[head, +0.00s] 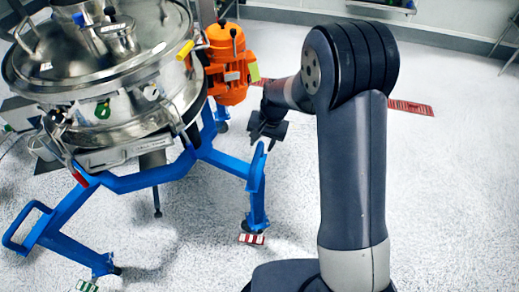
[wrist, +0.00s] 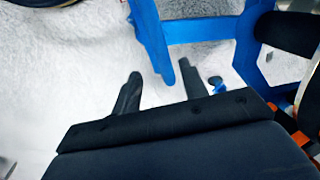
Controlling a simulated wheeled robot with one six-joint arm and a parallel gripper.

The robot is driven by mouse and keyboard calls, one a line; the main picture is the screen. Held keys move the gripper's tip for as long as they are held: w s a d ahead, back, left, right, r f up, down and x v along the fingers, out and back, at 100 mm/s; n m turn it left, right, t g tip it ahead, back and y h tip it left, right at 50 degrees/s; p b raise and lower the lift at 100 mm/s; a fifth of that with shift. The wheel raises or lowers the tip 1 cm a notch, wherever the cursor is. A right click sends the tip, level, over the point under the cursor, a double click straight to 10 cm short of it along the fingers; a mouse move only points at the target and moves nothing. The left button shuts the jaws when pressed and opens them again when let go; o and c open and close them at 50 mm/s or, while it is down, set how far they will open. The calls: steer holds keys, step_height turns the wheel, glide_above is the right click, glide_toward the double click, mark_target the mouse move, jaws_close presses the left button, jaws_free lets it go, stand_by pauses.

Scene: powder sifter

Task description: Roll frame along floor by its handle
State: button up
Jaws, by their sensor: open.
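The blue frame (head: 145,178) carries a round steel sifter (head: 100,75) and stands on the floor on small wheels. A blue loop handle (head: 27,228) sticks out at its left end. My gripper (head: 262,143) is at the frame's right end, just above a blue upright part there. In the wrist view my gripper (wrist: 159,72) is open, with its two dark fingers apart. The end of a blue bar of the frame (wrist: 150,35) shows between the fingertips. I cannot tell whether either finger touches it.
An orange motor (head: 228,65) sits on the frame close behind my gripper. The pale speckled floor (head: 455,190) is clear to the right. A wall runs along the back.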

mark_target(257, 156)
steer(key=shift+d+r, duration=0.25)
steer(key=shift+r, duration=0.9)
steer(key=shift+d+r, duration=0.2)
steer(key=shift+r, duration=0.9)
steer(key=b, duration=0.3)
steer(key=f+b, duration=0.1)
steer(key=b, duration=0.3)
steer(key=shift+s+a, duration=0.2)
steer(key=f+b, duration=0.1)
steer(key=f, duration=0.2)
steer(key=a+f, duration=0.1)
steer(key=f, duration=0.2)
steer(key=a+f+b, duration=0.1)
steer(key=f, duration=0.2)
steer(key=shift+f+b, duration=0.3)
steer(key=shift+b, duration=0.05)
steer(key=shift+c, duration=0.4)
jaws_close()
